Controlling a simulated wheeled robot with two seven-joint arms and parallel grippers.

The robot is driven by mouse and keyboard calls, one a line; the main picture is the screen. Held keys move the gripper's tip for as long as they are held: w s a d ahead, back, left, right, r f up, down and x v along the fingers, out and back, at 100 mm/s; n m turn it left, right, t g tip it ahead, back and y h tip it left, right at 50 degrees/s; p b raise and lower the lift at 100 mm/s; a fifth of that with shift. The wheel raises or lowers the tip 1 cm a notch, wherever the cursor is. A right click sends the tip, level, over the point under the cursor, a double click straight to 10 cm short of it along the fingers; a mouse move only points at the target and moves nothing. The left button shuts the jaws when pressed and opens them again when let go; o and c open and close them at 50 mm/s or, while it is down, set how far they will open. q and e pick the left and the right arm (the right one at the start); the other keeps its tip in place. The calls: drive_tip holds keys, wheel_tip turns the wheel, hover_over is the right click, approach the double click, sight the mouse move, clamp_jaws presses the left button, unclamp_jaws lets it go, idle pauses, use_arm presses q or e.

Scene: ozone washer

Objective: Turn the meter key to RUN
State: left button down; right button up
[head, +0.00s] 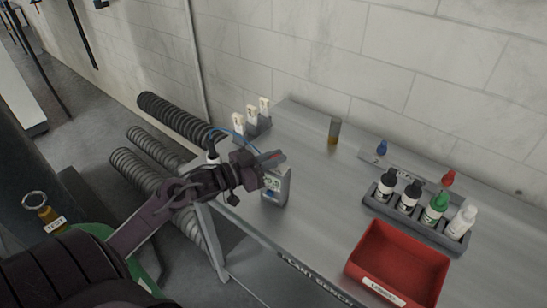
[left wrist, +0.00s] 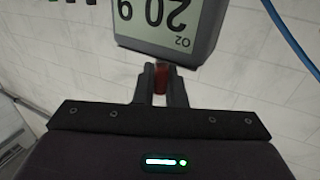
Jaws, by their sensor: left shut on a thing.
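The grey meter (head: 277,196) stands near the left front edge of the bench, its lit screen facing me. In the left wrist view the meter (left wrist: 190,48) appears upside down and reads 20.9 O2. My left gripper (head: 266,161) is at the top of the meter. Its two fingers (left wrist: 161,84) are shut on a small red key (left wrist: 161,78) at the meter's edge. The fingers hide most of the key, and I cannot read which position it points to. My right gripper is not in view.
A red bin (head: 402,255) labelled USED stands at the front right of the bench (head: 318,222). A dark rack (head: 415,218) of several bottles is behind it. A small vial (head: 334,131) stands further back. A blue tube runs close to my left gripper. The bench middle is clear.

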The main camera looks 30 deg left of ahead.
use_arm(q)
drive_tip(key=shift+f+m+g+h+b, duration=0.1)
drive_tip(key=shift+m+g+h+b, duration=0.45)
drive_tip(key=shift+m+g+h, duration=0.8)
drive_tip(key=shift+d+h, duration=0.1)
drive_tip(key=shift+h, duration=0.45)
drive_tip(key=c, duration=1.5)
unclamp_jaws()
drive_tip(key=shift+s+a, duration=0.35)
drive_tip(key=b+v, duration=0.2)
drive_tip(key=v, duration=0.4)
drive_tip(key=shift+s+a, duration=0.2)
drive_tip(key=shift+s, duration=0.1)
